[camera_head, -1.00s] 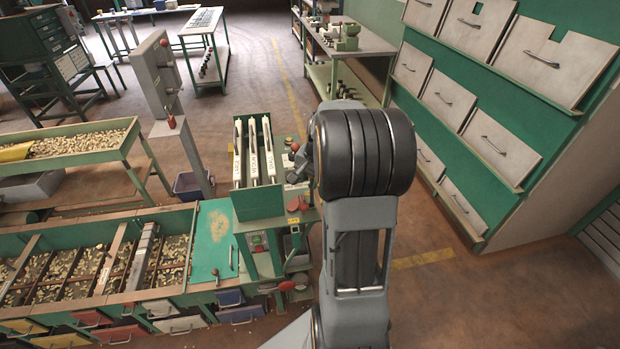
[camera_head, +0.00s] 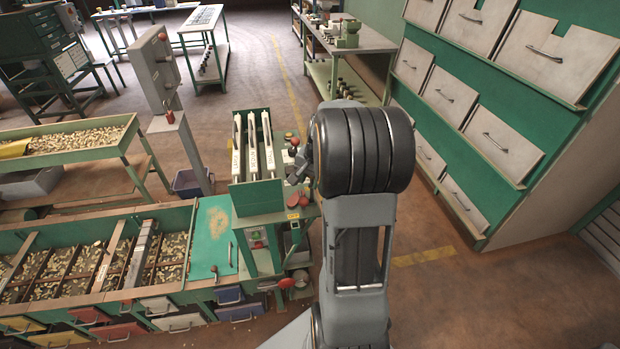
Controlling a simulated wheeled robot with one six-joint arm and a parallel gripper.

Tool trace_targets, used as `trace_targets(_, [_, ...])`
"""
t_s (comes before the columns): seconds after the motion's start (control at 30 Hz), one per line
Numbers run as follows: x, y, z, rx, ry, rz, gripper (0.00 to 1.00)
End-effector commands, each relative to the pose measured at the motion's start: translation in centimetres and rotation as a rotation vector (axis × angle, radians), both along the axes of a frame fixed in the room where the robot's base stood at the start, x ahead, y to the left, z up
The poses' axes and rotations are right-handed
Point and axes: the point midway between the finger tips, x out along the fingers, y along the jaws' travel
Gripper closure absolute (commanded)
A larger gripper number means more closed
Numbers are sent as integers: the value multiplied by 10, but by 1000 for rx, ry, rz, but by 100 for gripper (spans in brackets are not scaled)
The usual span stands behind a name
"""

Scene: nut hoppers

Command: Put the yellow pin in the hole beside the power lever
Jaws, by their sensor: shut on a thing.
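My gripper (camera_head: 299,170) shows only in part, dark and small, at the left of my thick black wrist. It is at the right side of the green machine (camera_head: 257,195) with white labelled bars on top. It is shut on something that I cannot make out. I cannot pick out the yellow pin or its hole. A small yellow tag (camera_head: 293,215) is on the machine's front. A grey panel with a red knob (camera_head: 162,37) stands behind on the left, and a grey post has a red-tipped lever (camera_head: 169,115). I cannot tell which is the power lever.
A green bin table (camera_head: 195,212) with nut-filled compartments and coloured drawers adjoins the machine on the left. Another nut tray (camera_head: 125,135) stands behind it. A tall green drawer cabinet (camera_head: 475,140) is on the right. The floor (camera_head: 440,285) between machine and cabinet is clear.

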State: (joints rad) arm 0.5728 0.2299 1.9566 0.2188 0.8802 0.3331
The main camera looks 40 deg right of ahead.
Motion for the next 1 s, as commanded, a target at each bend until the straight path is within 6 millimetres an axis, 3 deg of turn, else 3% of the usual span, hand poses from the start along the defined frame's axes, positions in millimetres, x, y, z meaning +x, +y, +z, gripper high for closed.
trace_targets(1.0, [0,0,-43,1,1,-1,92])
